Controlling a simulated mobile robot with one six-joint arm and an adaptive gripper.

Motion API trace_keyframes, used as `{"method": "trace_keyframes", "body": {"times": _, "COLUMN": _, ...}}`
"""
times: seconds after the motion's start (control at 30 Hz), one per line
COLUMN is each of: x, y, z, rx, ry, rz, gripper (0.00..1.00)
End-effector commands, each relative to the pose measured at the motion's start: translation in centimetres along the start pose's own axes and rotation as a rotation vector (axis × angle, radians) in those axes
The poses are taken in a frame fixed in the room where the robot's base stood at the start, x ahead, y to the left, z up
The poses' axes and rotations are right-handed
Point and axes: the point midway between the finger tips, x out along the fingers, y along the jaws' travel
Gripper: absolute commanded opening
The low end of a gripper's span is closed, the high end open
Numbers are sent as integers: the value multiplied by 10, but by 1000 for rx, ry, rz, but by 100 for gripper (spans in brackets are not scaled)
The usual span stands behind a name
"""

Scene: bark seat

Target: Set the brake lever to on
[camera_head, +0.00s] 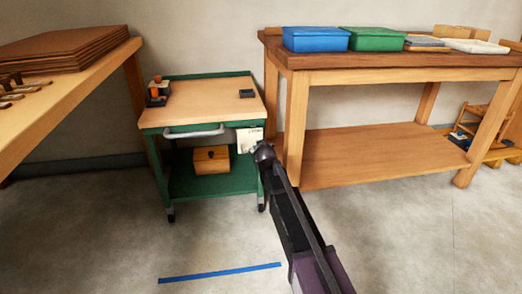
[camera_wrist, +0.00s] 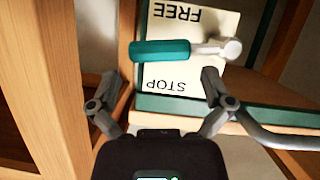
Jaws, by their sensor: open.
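The brake lever (camera_wrist: 165,51) has a teal grip and a grey pivot on a white plate (camera_wrist: 185,74). In the wrist view its grip points left, lying between the upside-down words FREE above and STOP below. In the head view the plate (camera_head: 246,136) hangs at the right front of the green cart (camera_head: 163,128); I cannot make out the lever there. My gripper (camera_wrist: 160,82) is open and empty, its two fingers spread below the lever in the wrist view. Contact with the lever does not show. It also shows beside the plate in the head view (camera_head: 264,153).
A cart handle (camera_wrist: 275,138) runs close to my right finger. A wooden workbench (camera_head: 390,75) with blue and green boxes stands right of the cart, its leg (camera_head: 296,125) close behind my gripper. A wooden box (camera_head: 211,159) sits on the cart's lower shelf. The front floor is open.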

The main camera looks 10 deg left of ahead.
Motion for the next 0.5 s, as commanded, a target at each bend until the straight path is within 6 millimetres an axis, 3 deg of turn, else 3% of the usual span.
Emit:
{"method": "trace_keyframes", "body": {"times": 0.03, "x": 11, "y": 0, "z": 1, "rx": 1, "ry": 0, "rz": 0, "gripper": 100}}
{"method": "trace_keyframes", "body": {"times": 0.2, "x": 28, "y": 0, "z": 1, "rx": 1, "ry": 0, "rz": 0, "gripper": 100}}
{"method": "trace_keyframes", "body": {"times": 0.5, "x": 37, "y": 0, "z": 0, "rx": 1, "ry": 0, "rz": 0, "gripper": 100}}
